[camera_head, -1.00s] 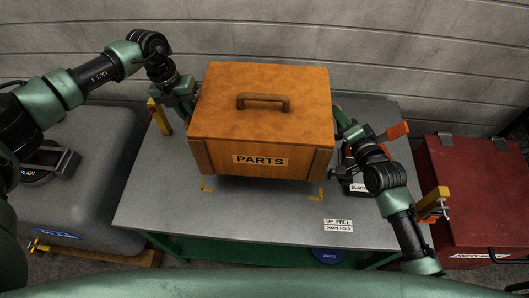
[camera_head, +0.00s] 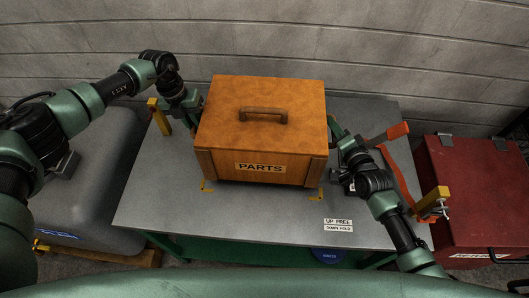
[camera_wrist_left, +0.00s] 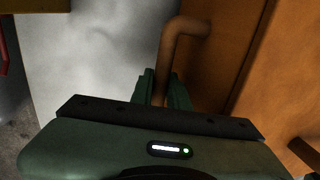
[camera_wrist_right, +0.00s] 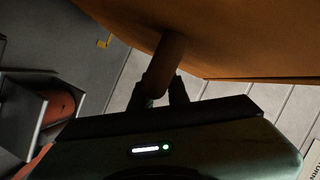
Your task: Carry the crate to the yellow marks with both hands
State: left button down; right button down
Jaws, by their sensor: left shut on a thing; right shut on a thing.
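The orange wooden crate (camera_head: 262,115), labelled PARTS, is upright and level over the grey table, with a brown handle on its lid. Two yellow corner marks, left (camera_head: 206,187) and right (camera_head: 314,197), show at its front bottom corners; any others are hidden under or behind it. I cannot tell whether its base touches the table. My left gripper (camera_wrist_left: 163,90) is shut on the brown side handle (camera_wrist_left: 185,28) at the crate's left. My right gripper (camera_wrist_right: 160,92) is shut on the other side handle (camera_wrist_right: 168,60) at its right.
The grey table (camera_head: 270,220) is clear in front of the crate. A lever with an orange grip (camera_head: 388,132) and an orange strap lie right, close to my right arm. Yellow posts stand left (camera_head: 158,115) and right (camera_head: 434,200). A red chest (camera_head: 480,200) is at right.

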pick_arm(q)
jog(key=shift+w, duration=0.1)
pick_arm(e)
jog(key=shift+w, duration=0.1)
